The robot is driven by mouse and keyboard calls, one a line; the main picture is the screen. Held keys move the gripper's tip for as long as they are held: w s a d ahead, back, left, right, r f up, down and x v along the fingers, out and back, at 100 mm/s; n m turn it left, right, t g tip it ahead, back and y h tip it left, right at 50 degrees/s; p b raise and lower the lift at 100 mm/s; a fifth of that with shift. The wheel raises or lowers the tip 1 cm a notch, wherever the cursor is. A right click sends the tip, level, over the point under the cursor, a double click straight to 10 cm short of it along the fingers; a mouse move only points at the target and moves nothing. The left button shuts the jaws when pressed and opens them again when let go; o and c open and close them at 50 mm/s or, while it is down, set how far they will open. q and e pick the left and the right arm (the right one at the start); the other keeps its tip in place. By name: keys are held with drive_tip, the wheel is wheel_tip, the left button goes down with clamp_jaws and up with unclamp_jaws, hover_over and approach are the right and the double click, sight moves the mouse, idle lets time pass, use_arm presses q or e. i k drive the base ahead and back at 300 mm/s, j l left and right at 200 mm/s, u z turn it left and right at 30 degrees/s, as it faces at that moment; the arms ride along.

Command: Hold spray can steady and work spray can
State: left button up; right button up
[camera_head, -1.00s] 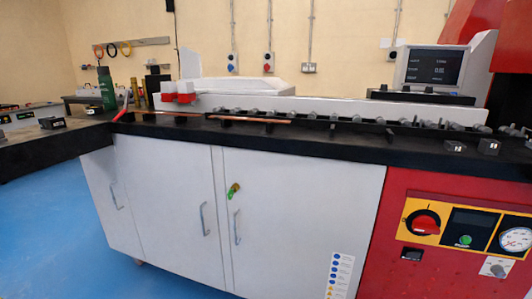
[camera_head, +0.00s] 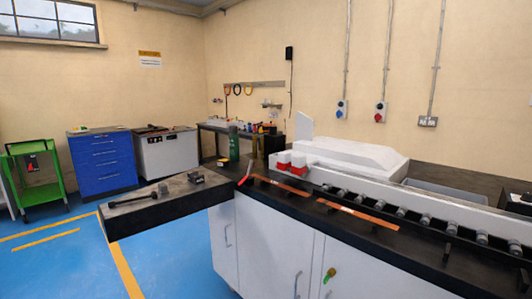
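A green spray can (camera_head: 234,144) stands upright at the far end of the black worktop, near the inner corner. It is small in the head view and its nozzle is too small to make out. A thin brownish upright thing (camera_head: 254,146) stands just right of it. Neither of my grippers shows in the head view, so I cannot see whether they hold anything.
The machine's black worktop (camera_head: 345,222) carries copper bars (camera_head: 355,212) and a row of rollers (camera_head: 400,211). A black side table (camera_head: 150,212) juts left with metal tools on it. A green cart (camera_head: 35,172) and blue drawers (camera_head: 103,160) stand far left. Blue floor is open at left.

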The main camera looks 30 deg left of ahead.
sight(234, 154)
drive_tip(key=j, duration=1.25)
drive_tip(key=j+z, duration=0.15)
drive_tip(key=j, duration=0.5)
drive_tip(key=i+j+z, duration=0.15)
drive_tip(key=j, duration=0.45)
drive_tip(key=j+z, duration=0.15)
drive_tip(key=j, duration=0.5)
drive_tip(key=j+z, duration=0.15)
drive_tip(key=j, duration=0.5)
drive_tip(key=k+j+z, duration=0.15)
drive_tip(key=j, duration=0.45)
drive_tip(key=j+z, duration=0.15)
drive_tip(key=j, duration=0.5)
drive_tip(key=k+j+z, duration=0.15)
drive_tip(key=j, duration=0.45)
drive_tip(key=k+j+z, duration=0.15)
drive_tip(key=j, duration=0.45)
